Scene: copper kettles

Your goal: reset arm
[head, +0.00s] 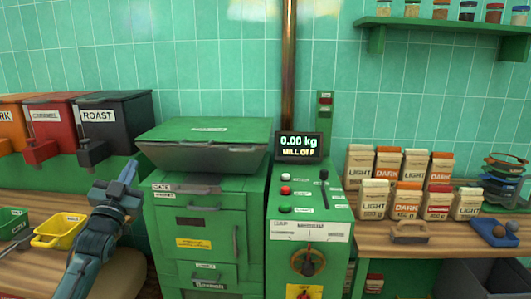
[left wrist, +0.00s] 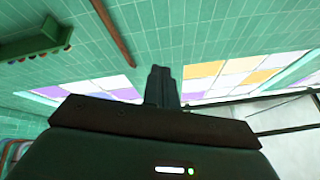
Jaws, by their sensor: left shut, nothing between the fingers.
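My left gripper (head: 124,178) is in the head view at the left, raised in front of the green machine's left side and pointing up. Its fingers are shut with nothing between them. In the left wrist view the shut fingers (left wrist: 162,86) point up toward the tiled wall and the windows, clear of any object. My right gripper is in neither view.
A green machine (head: 205,215) with a display (head: 298,146) reading 0.00 kg stands ahead. Orange, red and black bins (head: 113,118) are at left, above a yellow tray (head: 60,231). Several bags (head: 407,198) stand on the right counter, near stacked sieves (head: 503,180).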

